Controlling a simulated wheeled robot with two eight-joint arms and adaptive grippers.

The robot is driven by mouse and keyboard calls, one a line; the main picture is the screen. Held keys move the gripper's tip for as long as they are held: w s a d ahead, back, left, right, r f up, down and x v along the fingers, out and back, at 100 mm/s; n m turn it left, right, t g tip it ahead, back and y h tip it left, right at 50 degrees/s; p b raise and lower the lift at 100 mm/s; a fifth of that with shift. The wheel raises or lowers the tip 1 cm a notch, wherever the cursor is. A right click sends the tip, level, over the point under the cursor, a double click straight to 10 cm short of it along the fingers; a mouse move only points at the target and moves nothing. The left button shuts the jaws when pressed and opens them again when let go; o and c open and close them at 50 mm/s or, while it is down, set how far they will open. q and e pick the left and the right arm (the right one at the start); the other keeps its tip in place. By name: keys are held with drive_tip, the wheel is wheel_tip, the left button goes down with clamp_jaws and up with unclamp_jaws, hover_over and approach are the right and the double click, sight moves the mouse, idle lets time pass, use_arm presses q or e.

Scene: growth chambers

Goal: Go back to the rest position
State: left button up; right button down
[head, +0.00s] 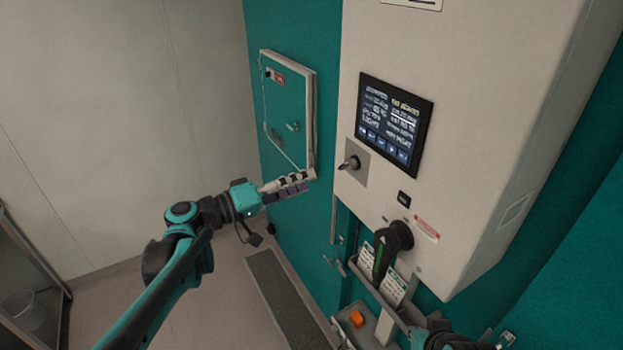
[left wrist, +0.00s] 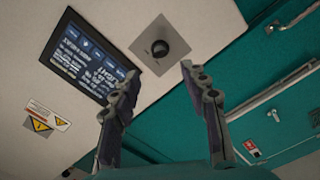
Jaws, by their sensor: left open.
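My left gripper (head: 292,187) reaches in from the left, in front of the teal wall and just below the small teal door. It holds nothing. In the left wrist view its two fingers (left wrist: 160,72) stand apart, with a gap between them. Beyond that gap is a dark round knob (left wrist: 160,48) on a grey square plate; the fingers look clear of it. Part of my right arm (head: 445,338) shows at the bottom edge of the head view; its fingers cannot be made out.
A white cabinet with a dark screen (head: 394,122) juts out at right. The key switch (head: 350,163) sits below the screen. A black-and-green handle (head: 388,250) sticks out lower down, above a tray with an orange block (head: 356,318). The teal door (head: 287,112) looks shut.

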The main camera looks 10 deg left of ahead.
use_arm(q)
drive_tip(key=s+d+f+g+y+b, duration=0.1)
drive_tip(key=s+f+g+y+b, duration=0.15)
drive_tip(key=s+f+b, duration=0.75)
drive_tip(key=s+d+f+g+y+b, duration=0.1)
drive_tip(key=f+y+b, duration=0.3)
drive_tip(key=f, duration=1.2)
drive_tip(key=s+a+f+y+b, duration=0.4)
drive_tip(key=s+a+f+b, duration=0.1)
drive_tip(key=f, duration=0.5)
drive_tip(key=s+a+f+m+y+b, duration=0.1)
drive_tip(key=s+a+f+y+b, duration=0.3)
drive_tip(key=f, duration=0.6)
drive_tip(key=s+a+b, duration=0.1)
drive_tip(key=a+b, duration=0.1)
drive_tip(key=b, duration=0.1)
drive_tip(key=shift+s+f, duration=0.15)
drive_tip(key=shift+f, duration=0.1)
